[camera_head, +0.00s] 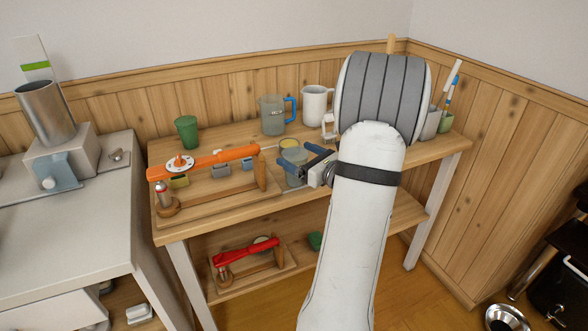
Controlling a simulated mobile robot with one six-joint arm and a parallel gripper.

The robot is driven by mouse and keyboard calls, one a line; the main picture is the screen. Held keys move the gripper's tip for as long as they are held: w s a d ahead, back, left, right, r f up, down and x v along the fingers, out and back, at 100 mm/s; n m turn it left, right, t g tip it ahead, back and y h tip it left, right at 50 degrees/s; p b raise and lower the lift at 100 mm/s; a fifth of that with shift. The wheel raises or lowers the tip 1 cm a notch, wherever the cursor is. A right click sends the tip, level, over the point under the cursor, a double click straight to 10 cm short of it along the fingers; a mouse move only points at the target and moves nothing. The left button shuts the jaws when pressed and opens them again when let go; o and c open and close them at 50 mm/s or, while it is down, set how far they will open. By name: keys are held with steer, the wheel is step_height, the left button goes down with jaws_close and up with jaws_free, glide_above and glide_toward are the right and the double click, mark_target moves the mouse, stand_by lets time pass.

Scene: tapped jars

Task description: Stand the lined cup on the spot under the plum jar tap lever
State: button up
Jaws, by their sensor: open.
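My gripper (306,161) is open, its dark blue fingers pointing left over the front edge of the wooden table (250,202). A greyish see-through cup (292,172) stands at the fingertips, partly covered by them; I cannot tell whether they touch it. A green tapered cup (186,132) stands at the back left of the table. I cannot tell which cup is the lined one. No plum jar, tap lever or spot under it can be made out; my arm hides the table's right middle.
A blue-handled jug (273,115) and a white mug (314,105) stand at the back. An orange lever device (207,162) on a board fills the left front. A red one (247,251) is on the lower shelf. Grey and green pots (445,122) stand right.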

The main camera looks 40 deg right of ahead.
steer(key=shift+w+a, duration=0.15)
steer(key=shift+w, duration=0.65)
steer(key=shift+c, duration=0.4)
steer(key=c, duration=1.3)
step_height(320, 180, up, 10)
steer(key=shift+p, duration=0.8)
